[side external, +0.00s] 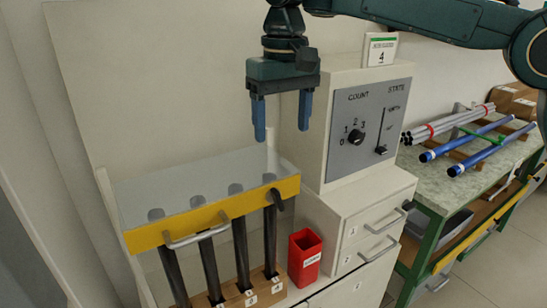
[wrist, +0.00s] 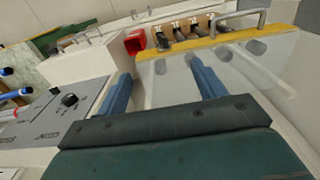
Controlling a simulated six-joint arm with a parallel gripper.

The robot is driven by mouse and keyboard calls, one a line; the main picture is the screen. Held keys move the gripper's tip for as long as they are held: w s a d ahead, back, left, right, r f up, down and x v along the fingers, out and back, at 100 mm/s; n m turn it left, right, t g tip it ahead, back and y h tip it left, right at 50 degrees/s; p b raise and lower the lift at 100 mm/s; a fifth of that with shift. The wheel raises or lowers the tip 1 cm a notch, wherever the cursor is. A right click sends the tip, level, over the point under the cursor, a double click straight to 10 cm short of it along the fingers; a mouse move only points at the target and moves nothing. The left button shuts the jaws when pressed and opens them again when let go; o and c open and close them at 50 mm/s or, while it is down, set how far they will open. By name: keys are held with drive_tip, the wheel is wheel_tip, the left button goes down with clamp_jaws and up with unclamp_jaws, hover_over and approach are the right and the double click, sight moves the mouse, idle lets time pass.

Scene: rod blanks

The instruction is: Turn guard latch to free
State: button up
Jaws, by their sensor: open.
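The guard (side external: 222,172) is a clear panel with a yellow front bar (side external: 190,226) and a metal pull handle (side external: 197,238). It covers several dark rods standing in a wooden block. I cannot make the latch out in the wrist view, where the yellow bar (wrist: 190,48) crosses the top. My gripper (side external: 282,130) is open and empty, above the guard's right back area, apart from the latch. Its two blue fingers point down (wrist: 159,68).
A control box (side external: 360,130) with a COUNT knob and a STATE slider stands right of my gripper. A red bin (side external: 304,258) sits below the latch's right side. A green bench (side external: 470,170) with blue and grey rods is at the right.

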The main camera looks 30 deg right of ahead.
drive_tip(key=s+d+r+t, duration=0.2)
drive_tip(key=s+d+r, duration=0.1)
drive_tip(key=s+d, duration=0.7)
drive_tip(key=s+d+f+t, duration=0.2)
drive_tip(key=s+d+f, duration=0.1)
drive_tip(key=s+d, duration=0.5)
drive_tip(key=shift+s+d+f, duration=0.25)
drive_tip(key=shift+s+f, duration=0.05)
drive_tip(key=shift+s, duration=1)
drive_tip(key=shift+c, duration=0.4)
